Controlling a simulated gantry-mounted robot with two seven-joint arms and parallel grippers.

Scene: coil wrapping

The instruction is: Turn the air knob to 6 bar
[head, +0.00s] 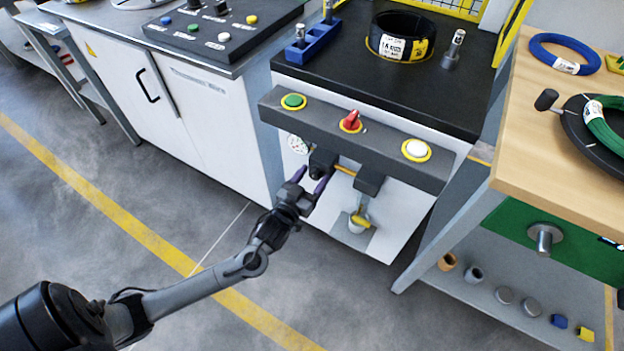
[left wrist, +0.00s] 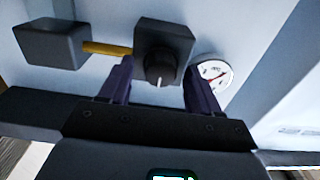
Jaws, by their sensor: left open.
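The black air knob (left wrist: 159,68) sits on a dark square regulator block (left wrist: 168,36) on the white machine front. It has a pale mark pointing toward my gripper in the left wrist view. The regulator block also shows in the head view (head: 322,161). A round white pressure gauge (left wrist: 211,76) with a red needle sits beside the block; its numbers are too small to read. It shows in the head view too (head: 298,145). My left gripper (head: 314,184) is open, its purple fingers to either side of the knob in the left wrist view (left wrist: 158,82). My right gripper is not in view.
A yellow pipe (left wrist: 107,48) joins the regulator to a second dark block (left wrist: 52,44). Above is a dark panel bar with a green button (head: 293,101), a red switch (head: 352,121) and a white button (head: 416,149). A wooden table (head: 515,150) stands right.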

